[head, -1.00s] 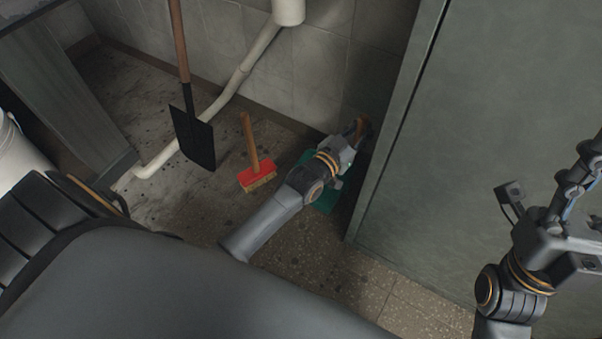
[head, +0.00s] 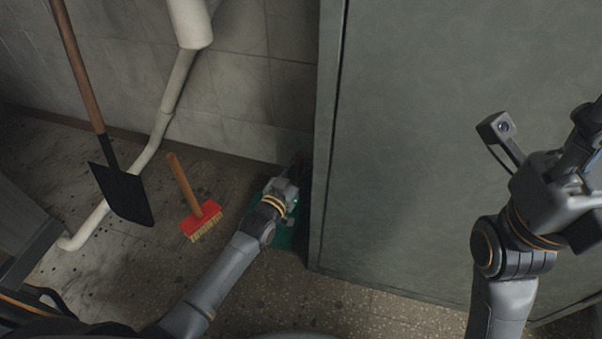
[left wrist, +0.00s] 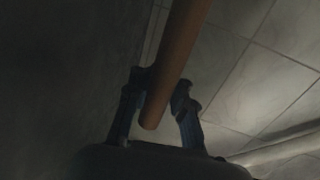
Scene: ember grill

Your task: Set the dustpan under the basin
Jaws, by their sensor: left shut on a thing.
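The green dustpan (head: 285,238) shows in the head view in the corner by the grey-green panel, low near the floor and mostly hidden behind my left gripper. I cannot tell whether it touches the floor. My left gripper (head: 292,172) is shut on its wooden handle, which runs between the fingers (left wrist: 160,100) in the left wrist view (left wrist: 180,50). The basin itself is not in view; a white drain pipe (head: 172,95) comes down the tiled wall. My right gripper is at the right edge, partly cut off; its fingers are unclear.
A red-headed brush (head: 201,220) with a wooden handle stands tilted left of the dustpan. A black shovel (head: 122,192) leans further left, in front of the pipe. The tall grey-green panel (head: 430,150) blocks the right. Speckled floor (head: 345,300) in front is clear.

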